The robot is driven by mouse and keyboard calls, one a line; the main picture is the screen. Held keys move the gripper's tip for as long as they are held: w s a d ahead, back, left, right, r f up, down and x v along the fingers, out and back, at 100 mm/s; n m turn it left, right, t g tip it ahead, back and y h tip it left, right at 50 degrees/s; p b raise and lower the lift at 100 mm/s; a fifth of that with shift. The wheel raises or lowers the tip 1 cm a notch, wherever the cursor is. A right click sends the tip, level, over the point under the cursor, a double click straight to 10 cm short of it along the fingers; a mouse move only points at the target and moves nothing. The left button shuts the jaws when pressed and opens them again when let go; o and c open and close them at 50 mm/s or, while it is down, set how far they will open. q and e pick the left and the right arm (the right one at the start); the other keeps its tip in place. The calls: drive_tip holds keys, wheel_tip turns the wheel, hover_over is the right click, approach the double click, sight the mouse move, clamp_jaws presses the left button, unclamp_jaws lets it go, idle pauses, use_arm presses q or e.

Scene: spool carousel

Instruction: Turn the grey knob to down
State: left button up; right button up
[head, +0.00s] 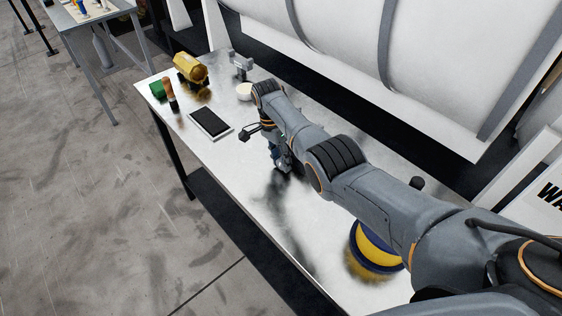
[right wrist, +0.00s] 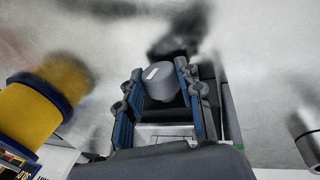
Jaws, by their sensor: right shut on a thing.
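The grey knob (right wrist: 164,82) is a round grey cap with a short white mark on its top, seen in the right wrist view. The mark lies at the upper left of the cap. My right gripper (right wrist: 160,68) is shut on the knob, with one blue-padded finger on each side of it. In the head view my right gripper (head: 281,163) reaches down to the metal table, and the knob is hard to make out there behind it. My left gripper is not in view.
A yellow and blue spool (head: 375,248) sits on the table near my right arm. A black tablet-like panel (head: 210,122), a yellow object (head: 190,68), a green block (head: 157,90) and a white round piece (head: 244,91) are toward the far end.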

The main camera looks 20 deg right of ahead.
drive_tip(key=o, duration=1.2)
drive_tip(key=v, duration=1.2)
drive_tip(key=shift+f, duration=0.1)
